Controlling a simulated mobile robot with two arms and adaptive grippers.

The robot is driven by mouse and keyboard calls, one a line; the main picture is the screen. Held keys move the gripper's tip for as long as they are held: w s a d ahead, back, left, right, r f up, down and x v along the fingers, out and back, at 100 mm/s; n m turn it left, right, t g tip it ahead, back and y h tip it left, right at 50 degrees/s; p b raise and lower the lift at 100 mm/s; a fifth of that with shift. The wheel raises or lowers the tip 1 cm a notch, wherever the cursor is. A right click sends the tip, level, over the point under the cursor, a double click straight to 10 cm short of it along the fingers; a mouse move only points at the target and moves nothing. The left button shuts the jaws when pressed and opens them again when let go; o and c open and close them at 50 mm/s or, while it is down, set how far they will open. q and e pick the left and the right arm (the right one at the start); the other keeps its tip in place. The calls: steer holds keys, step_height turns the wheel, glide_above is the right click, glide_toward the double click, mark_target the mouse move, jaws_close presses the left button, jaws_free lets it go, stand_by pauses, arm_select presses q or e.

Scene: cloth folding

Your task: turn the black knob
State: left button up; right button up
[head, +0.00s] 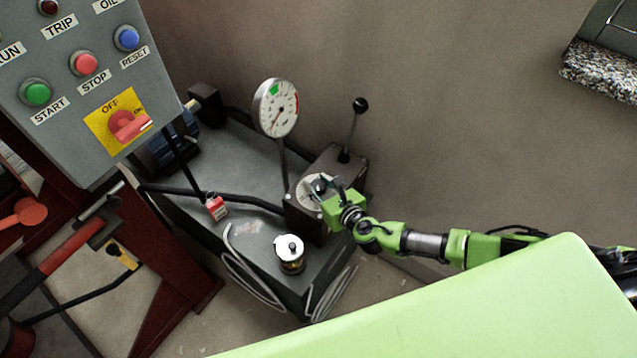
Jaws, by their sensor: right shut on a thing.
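The black knob (319,185) sits on a round white dial (307,195) on the front of a dark valve block (300,220). My right gripper (327,188) reaches in from the right and is shut on the knob. Its green body and fingers hide part of the knob and the dial's right side, so the knob's pointer direction cannot be read. My left gripper is not in view.
A lever with a black ball (360,105) rises from the block, and a pressure gauge (276,107) stands behind. A filler cap (290,250) and red tag (216,207) are on the tank. A grey control panel (75,120) is upper left.

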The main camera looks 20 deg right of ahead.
steer(key=shift+s+a+r+m+h+p, duration=0.1)
steer(key=shift+a+m+h+p, duration=0.1)
steer(key=shift+m+h+p, duration=0.8)
steer(key=shift+m+h, duration=0.9)
steer(key=shift+h, duration=0.3)
steer(key=shift+m+h, duration=0.5)
steer(key=shift+h, duration=0.1)
steer(key=m+h, duration=0.1)
steer(key=m+g+h+b, duration=0.1)
steer(key=m+h, duration=0.1)
steer(key=shift+f+h, duration=0.25)
steer(key=shift+h, duration=0.05)
steer(key=shift+d+r+m+g+h+b, duration=0.1)
steer(key=shift+d+m+g+h+b, duration=0.05)
steer(key=shift+m+g+h+b, duration=1.2)
steer(key=shift+m+h, duration=0.25)
steer(key=shift+m, duration=0.2)
steer(key=shift+r, duration=0.1)
steer(key=o, duration=1.1)
